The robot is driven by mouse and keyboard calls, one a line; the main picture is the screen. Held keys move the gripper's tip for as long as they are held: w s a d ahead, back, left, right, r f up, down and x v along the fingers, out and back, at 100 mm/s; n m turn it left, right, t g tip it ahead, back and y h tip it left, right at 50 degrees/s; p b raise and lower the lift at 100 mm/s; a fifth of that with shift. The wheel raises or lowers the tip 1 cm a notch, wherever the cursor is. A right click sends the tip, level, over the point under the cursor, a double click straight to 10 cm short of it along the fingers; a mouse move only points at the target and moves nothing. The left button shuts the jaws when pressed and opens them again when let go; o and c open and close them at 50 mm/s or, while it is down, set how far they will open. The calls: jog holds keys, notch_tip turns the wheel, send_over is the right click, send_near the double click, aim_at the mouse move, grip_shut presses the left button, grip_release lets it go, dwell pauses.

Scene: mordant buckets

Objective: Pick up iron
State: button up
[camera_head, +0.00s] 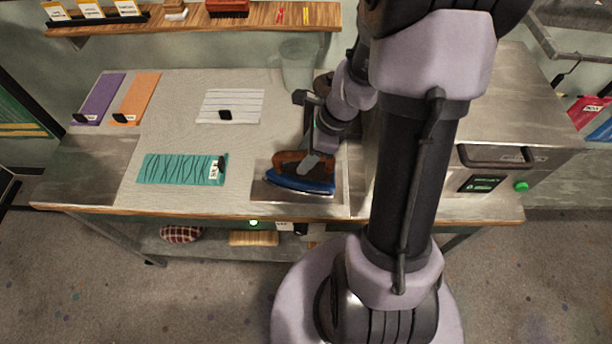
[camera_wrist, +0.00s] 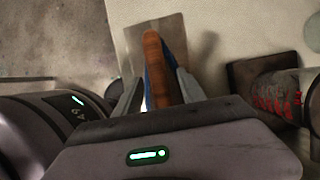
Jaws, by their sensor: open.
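The iron (camera_head: 300,184) has a blue body and a brown handle. It rests on a metal plate (camera_head: 262,194) near the front edge of the table. My gripper (camera_head: 310,162) is at the iron's handle, coming from above and behind. In the wrist view, the brown handle (camera_wrist: 153,62) lies between the two open fingers of my gripper (camera_wrist: 160,88), with part of the blue body (camera_wrist: 157,82) beside it. The fingers hide parts of the iron, and I cannot tell whether either touches the handle.
A teal patterned cloth (camera_head: 180,169) with a clip lies left of the iron. A white striped sheet (camera_head: 231,106), orange strip (camera_head: 137,98) and purple strip (camera_head: 98,98) lie farther back. A clear container (camera_head: 298,66) stands behind, and a metal machine (camera_head: 500,120) stands at right.

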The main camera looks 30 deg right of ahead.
jog(key=shift+b+x, duration=0.3)
jog(key=shift+x, duration=1.1)
jog(key=shift+d+f, duration=0.1)
jog(key=shift+f, duration=0.15)
grip_shut()
dwell(0.7)
